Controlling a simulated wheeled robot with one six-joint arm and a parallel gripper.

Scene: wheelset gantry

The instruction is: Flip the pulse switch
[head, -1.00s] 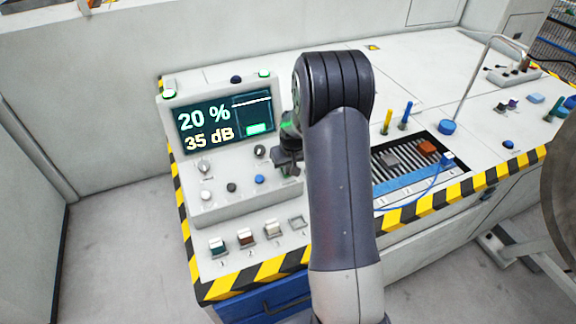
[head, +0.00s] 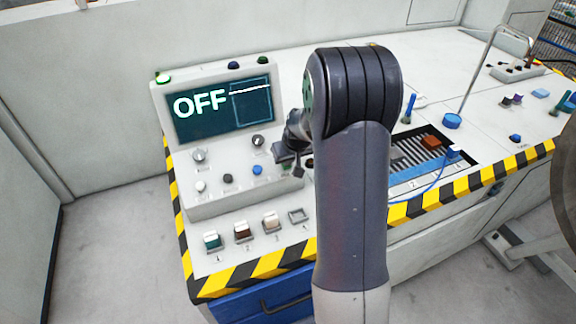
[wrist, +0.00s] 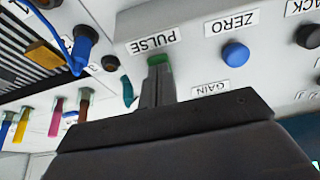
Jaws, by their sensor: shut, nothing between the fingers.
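The PULSE label (wrist: 152,40) shows on the grey panel in the wrist view. My gripper (wrist: 158,66) is shut, with its fingertips just below this label, where they cover most of the spot. A small green patch shows at the fingertips; I cannot tell whether it is part of the switch or of the fingers. In the head view my gripper (head: 298,172) is at the right end of the console front, and the switch is hidden behind it. The console screen (head: 222,108) reads OFF.
A blue ZERO button (wrist: 235,53) is close beside my fingers. Black knobs (head: 257,141) and several numbered blocks (head: 242,230) sit on and before the console.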

